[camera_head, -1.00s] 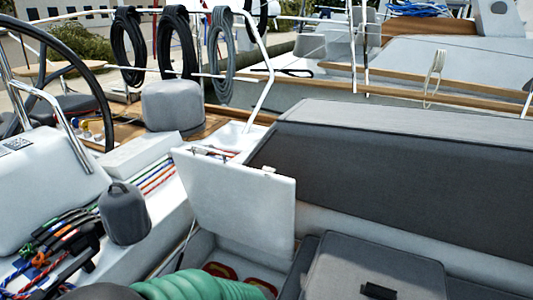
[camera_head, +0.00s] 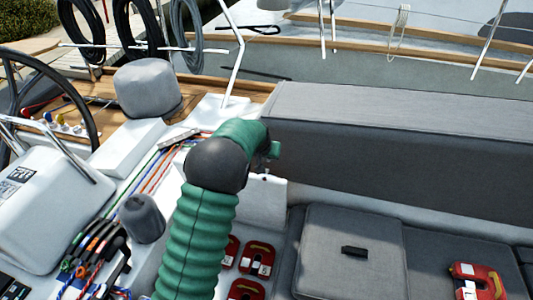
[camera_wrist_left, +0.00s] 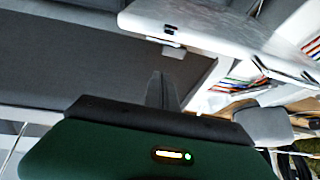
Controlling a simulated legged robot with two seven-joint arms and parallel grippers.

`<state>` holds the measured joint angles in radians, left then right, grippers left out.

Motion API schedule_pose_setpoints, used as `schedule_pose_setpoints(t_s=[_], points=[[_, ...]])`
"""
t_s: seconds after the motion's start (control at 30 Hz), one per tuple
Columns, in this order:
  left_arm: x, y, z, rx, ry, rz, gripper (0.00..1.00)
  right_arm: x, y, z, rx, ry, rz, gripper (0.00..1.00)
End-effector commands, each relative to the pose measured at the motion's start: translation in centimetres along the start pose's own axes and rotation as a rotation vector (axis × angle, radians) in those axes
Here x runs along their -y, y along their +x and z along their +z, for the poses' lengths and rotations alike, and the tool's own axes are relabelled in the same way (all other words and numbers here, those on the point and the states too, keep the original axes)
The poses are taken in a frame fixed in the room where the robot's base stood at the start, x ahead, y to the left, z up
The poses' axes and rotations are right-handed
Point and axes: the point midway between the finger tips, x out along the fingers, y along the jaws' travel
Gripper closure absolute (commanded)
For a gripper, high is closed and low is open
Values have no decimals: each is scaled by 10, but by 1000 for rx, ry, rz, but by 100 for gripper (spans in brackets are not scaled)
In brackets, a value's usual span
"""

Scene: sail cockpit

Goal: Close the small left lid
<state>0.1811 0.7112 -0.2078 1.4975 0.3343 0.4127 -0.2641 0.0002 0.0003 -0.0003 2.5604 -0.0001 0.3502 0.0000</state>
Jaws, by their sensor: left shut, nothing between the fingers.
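The small white lid (camera_head: 262,204) stands raised over the open locker in the head view, its left part and top hidden behind my left arm. The lid also shows as a white panel across the upper right of the wrist view (camera_wrist_left: 205,35), with small fittings along its edge. My left gripper (camera_head: 273,150) is at the lid's upper edge, mostly hidden by its own arm in the head view. In the wrist view its dark fingers (camera_wrist_left: 161,85) are together and empty, close to the lid; I cannot tell if they touch it. My right gripper is out of view.
Several red items (camera_head: 260,257) lie in the locker below the lid. A long grey backrest (camera_head: 400,140) stands to the right, with a grey seat cushion (camera_head: 350,250) in front. A grey winch cover (camera_head: 142,218) and coloured ropes (camera_head: 165,170) are to the left.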

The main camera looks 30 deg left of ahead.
Motion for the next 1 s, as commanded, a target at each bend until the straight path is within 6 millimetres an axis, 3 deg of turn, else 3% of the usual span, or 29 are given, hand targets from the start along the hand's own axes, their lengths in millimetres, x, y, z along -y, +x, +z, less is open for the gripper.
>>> schedule_pose_setpoints(t_s=[0.27,0.33,0.53,1.0], points=[[0,59,0,3,1,0,100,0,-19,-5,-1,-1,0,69],[0,48,12,1,-2,1,100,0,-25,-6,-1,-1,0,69],[-2,42,35,-1,-1,0,100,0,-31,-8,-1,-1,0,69],[-1,45,39,0,1,0,100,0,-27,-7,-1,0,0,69]])
